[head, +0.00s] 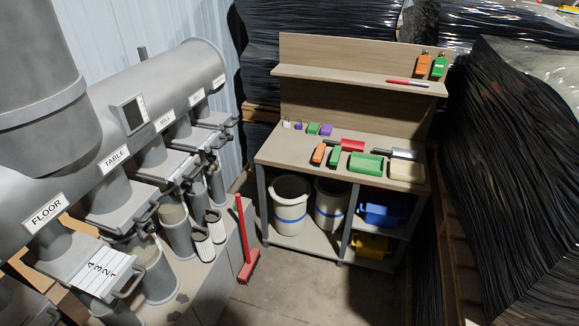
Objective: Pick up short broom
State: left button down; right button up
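A red broom (243,240) stands almost upright on the floor, between the grey machine on the left and the workbench. Its handle leans slightly left, and its wide red head (249,267) is down on the floor. It is the only standing broom I see. Smaller red, green, white and orange hand tools lie on the bench top; a red one (348,146) lies near the middle, but I cannot tell whether any is a brush. Neither of my grippers is in view.
The wooden workbench (285,151) has white buckets with blue stripes and blue and yellow bins below. The grey machine (75,200) with labelled outlets fills the left. Black-wrapped stacks (515,160) stand at the right. Bare concrete floor (285,290) lies in front of the bench.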

aim_at(252, 257)
jog(key=i+l+u, duration=0.2)
jog(key=i, duration=0.3)
jog(key=i+l+u, duration=0.2)
jog(key=i, duration=0.35)
jog(key=i+l+u, duration=0.2)
jog(key=i, duration=0.3)
jog(key=i+l+u, duration=0.75)
jog(key=u, duration=0.2)
jog(key=i+l+u, duration=0.15)
jog(key=l+u, duration=0.2)
jog(key=i+l+u, duration=0.15)
jog(key=l+u, duration=0.5)
jog(key=l, duration=0.15)
jog(key=i+l+u, duration=0.1)
jog(key=l+u, duration=0.25)
jog(key=l, duration=0.1)
